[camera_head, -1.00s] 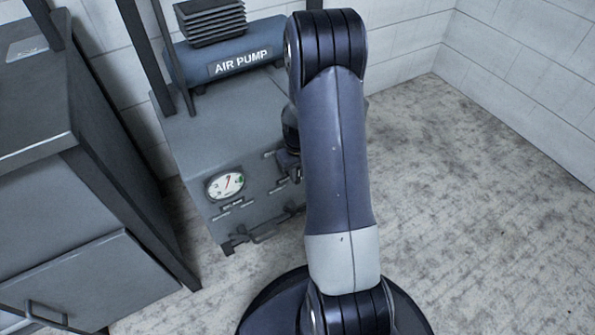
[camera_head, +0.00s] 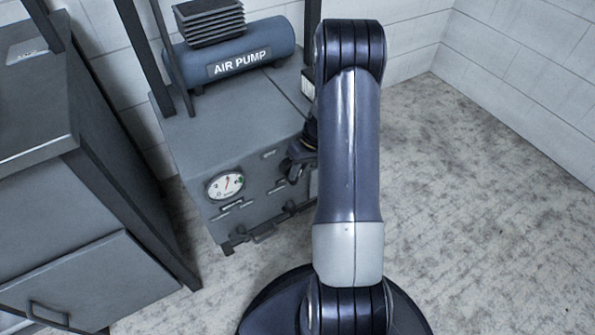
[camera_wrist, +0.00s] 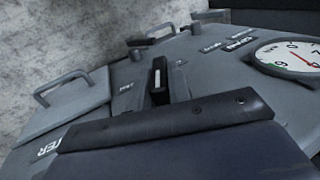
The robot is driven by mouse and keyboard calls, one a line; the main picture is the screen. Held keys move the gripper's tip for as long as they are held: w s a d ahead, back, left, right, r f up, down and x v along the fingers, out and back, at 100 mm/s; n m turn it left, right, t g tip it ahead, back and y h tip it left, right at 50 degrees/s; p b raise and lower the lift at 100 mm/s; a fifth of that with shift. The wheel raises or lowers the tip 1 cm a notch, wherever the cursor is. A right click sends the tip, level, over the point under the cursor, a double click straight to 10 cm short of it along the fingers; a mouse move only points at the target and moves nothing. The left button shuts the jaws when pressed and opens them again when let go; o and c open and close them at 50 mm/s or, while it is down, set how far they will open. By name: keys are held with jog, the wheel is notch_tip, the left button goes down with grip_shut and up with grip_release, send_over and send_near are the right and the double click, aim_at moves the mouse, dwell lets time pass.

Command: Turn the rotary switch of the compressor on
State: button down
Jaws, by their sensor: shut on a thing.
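The compressor is a grey cabinet (camera_head: 215,130) with a blue tank labelled AIR PUMP (camera_head: 238,62) on top. A round white gauge (camera_head: 226,186) is on its front panel and also shows at the right of the wrist view (camera_wrist: 290,55). My gripper (camera_head: 295,170) is at the right part of this panel, partly behind my arm.
A dark grey cabinet (camera_head: 90,200) with a drawer handle stands at the left. Handles (camera_wrist: 62,88) show around the panel in the wrist view. The concrete floor (camera_head: 480,200) at the right is clear up to the white block walls.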

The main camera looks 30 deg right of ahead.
jog(key=shift+d+f+y, duration=0.1)
jog(key=shift+d+y, duration=0.1)
jog(key=shift+y, duration=1)
jog(key=shift+b, duration=0.3)
jog(key=c, duration=1.3)
grip_release()
jog(key=p+v, duration=0.3)
jog(key=v, duration=0.7)
jog(key=shift+d+r, duration=0.2)
jog(key=shift+d, duration=0.2)
